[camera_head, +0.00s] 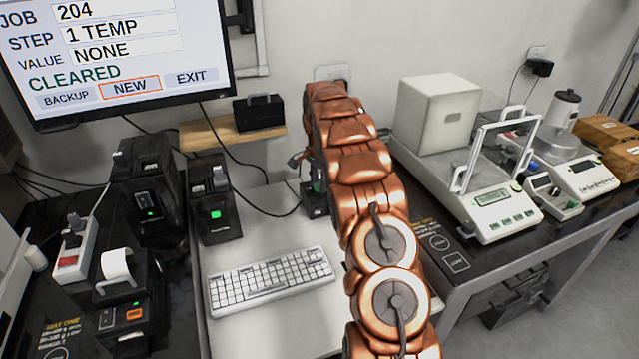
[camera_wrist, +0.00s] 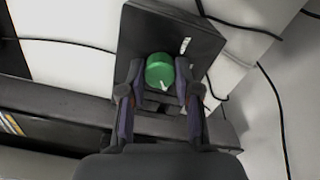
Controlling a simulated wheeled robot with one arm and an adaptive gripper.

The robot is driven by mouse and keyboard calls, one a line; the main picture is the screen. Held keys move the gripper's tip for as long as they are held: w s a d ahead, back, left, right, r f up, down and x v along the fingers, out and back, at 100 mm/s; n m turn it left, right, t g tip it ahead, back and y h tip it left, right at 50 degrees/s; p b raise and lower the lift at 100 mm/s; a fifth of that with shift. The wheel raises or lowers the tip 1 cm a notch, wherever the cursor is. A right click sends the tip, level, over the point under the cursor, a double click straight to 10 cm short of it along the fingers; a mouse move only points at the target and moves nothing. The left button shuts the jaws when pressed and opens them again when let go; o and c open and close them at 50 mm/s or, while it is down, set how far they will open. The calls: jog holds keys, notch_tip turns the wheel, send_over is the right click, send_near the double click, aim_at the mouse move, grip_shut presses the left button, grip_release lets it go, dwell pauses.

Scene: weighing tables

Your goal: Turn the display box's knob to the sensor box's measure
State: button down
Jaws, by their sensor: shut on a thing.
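In the wrist view a black box (camera_wrist: 150,28) has a round green knob (camera_wrist: 159,68) on its face. A white mark on the knob points toward the bottom of the picture, slightly right. My gripper (camera_wrist: 160,82) has one finger on each side of the knob and is shut on it. A small pale slot shows on the box's face, too small to read. I cannot tell which device is the sensor box.
A monitor (camera_head: 110,50) reads JOB 204, STEP 1 TEMP, VALUE NONE, CLEARED. A balance (camera_head: 500,205) stands right of my arm. Cables hang behind.

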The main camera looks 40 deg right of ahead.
jog(key=n+b, duration=0.2)
jog(key=n, duration=0.3)
jog(key=shift+f, duration=0.1)
jog(key=n+b, duration=0.2)
jog(key=n, duration=0.4)
jog(key=shift+n, duration=0.4)
jog(key=n, duration=1.1)
jog(key=shift+n, duration=0.4)
jog(key=c, duration=0.8)
grip_release()
